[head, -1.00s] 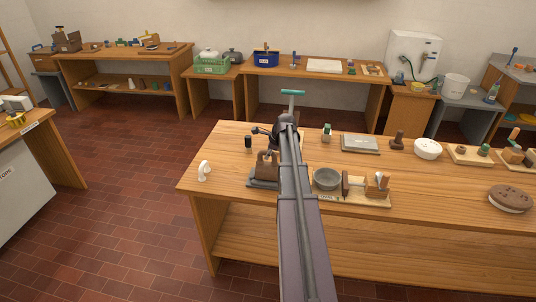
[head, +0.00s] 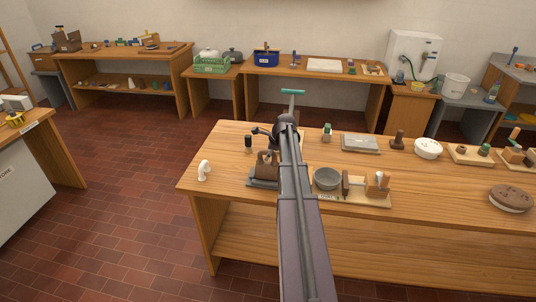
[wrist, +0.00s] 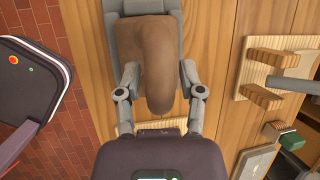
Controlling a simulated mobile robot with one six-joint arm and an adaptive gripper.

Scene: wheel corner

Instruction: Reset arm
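My arm reaches out over the wooden bench (head: 440,190) in the head view. My gripper's fingers are largely hidden there by my own arm. In the wrist view my gripper (wrist: 160,70) has its two fingers spread apart. A brown rounded piece (wrist: 163,75) in a grey holder (wrist: 115,25) shows between and beyond them, and I see no clear grip on it. A brown piece on a dark grey base also stands on the bench in the head view (head: 267,167), beside my arm.
A grey bowl (head: 327,179) and a wooden board with blocks (head: 360,200) lie right of my arm. A small white figure (head: 204,170) stands near the left corner. Red tile floor (head: 110,200) is clear at left.

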